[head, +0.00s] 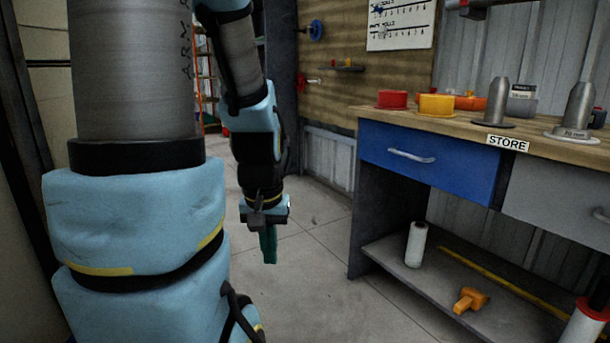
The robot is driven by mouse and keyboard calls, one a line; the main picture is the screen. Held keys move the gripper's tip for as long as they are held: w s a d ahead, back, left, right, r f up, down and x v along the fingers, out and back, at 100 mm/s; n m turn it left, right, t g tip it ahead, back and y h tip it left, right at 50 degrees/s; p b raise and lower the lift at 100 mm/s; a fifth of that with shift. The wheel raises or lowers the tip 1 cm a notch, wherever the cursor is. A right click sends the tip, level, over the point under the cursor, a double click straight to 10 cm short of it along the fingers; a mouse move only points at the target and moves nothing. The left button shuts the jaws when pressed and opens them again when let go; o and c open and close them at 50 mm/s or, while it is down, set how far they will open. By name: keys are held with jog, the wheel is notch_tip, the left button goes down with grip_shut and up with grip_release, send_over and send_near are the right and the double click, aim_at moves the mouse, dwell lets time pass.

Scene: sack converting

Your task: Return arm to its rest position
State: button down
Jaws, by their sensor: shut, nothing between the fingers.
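My gripper (268,246) hangs at the end of my blue and grey arm, left of the middle of the head view. Its green fingers point down over the bare floor and are shut, with nothing between them. It is left of the workbench (456,133) and apart from it. My arm's large near links fill the left side of the view and hide what lies behind them.
The workbench has a blue drawer (430,160), red (392,99) and yellow (436,105) round containers, and metal cones on top. Its lower shelf (400,276) holds a white roll (415,245) and an orange tool (470,299). The tiled floor (310,240) between arm and bench is clear.

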notch_tip(320, 180, up, 34)
jog(key=p, duration=3.1)
jog(key=shift+f+p, duration=0.25)
jog(key=shift+p, duration=0.15)
